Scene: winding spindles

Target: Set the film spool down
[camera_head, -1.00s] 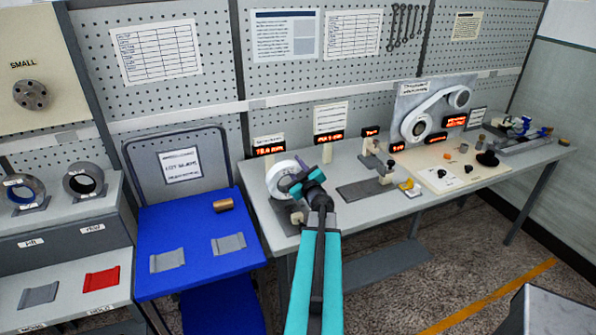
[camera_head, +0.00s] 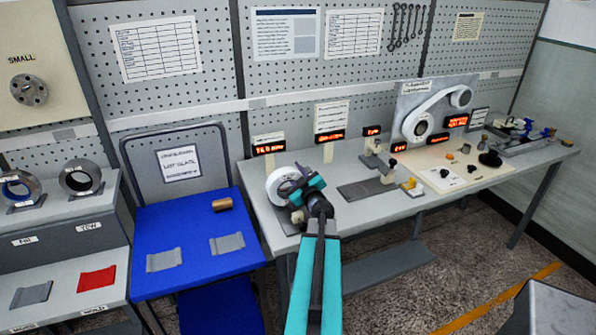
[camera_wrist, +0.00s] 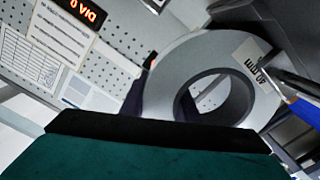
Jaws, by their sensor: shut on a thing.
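The film spool (camera_head: 279,184) is a pale ring with a round hole, at the left end of the grey workbench. My gripper (camera_head: 303,190) is shut on its rim from the right side. In the wrist view the spool (camera_wrist: 180,75) is a tilted grey ring carrying a "40 mm" label, with my dark fingers (camera_wrist: 232,62) against it. Part of the spool is hidden behind the gripper. I cannot tell whether its lower edge touches the grey plate beneath it.
The blue table (camera_head: 200,270) on the left holds a brown core (camera_head: 222,205) and two grey cradles (camera_head: 164,260). Dark rings (camera_head: 81,177) stand on the far-left rack. A flat grey plate (camera_head: 368,190) and a belt winder (camera_head: 424,122) occupy the workbench to the right.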

